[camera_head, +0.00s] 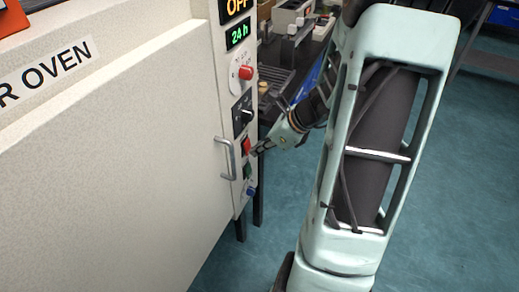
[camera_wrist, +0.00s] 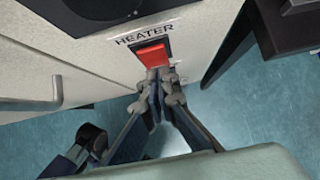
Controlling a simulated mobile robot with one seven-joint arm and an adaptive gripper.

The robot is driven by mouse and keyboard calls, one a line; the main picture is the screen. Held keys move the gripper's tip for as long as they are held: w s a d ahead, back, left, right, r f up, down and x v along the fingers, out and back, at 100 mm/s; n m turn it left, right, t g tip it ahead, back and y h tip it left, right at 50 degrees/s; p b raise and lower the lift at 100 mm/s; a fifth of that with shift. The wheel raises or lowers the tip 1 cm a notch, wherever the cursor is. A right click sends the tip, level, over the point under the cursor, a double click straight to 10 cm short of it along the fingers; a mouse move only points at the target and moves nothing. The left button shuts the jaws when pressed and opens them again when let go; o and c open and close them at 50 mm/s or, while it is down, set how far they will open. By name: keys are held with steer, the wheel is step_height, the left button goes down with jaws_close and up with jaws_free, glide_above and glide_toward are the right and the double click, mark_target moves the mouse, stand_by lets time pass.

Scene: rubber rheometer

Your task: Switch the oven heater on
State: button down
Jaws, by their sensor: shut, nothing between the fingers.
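The oven (camera_head: 130,150) is a large cream cabinet at the left of the head view, with a narrow control panel down its right edge. The heater switch is a red rocker (camera_head: 246,146) on that panel, and it also shows in the wrist view (camera_wrist: 153,55) under the word HEATER. My gripper (camera_head: 258,152) is shut and empty, its fingertips at the panel close to the switch. In the wrist view the fingertips (camera_wrist: 160,76) overlap the switch's lower edge; I cannot tell if they touch it.
A metal door handle (camera_head: 228,158) stands out just left of the switch. A red button (camera_head: 245,72) and a black knob (camera_head: 243,112) sit above it, a blue knob (camera_head: 251,191) below. A bench with equipment (camera_head: 290,60) stands behind. Open teal floor (camera_head: 240,265) lies below.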

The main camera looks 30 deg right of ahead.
steer(key=shift+f, duration=0.1)
steer(key=shift+w+a+f+t+b, duration=0.15)
steer(key=shift+t+b, duration=0.15)
steer(key=shift+b, duration=0.8)
steer(key=shift+r+p, duration=0.95)
steer(key=shift+r, duration=0.05)
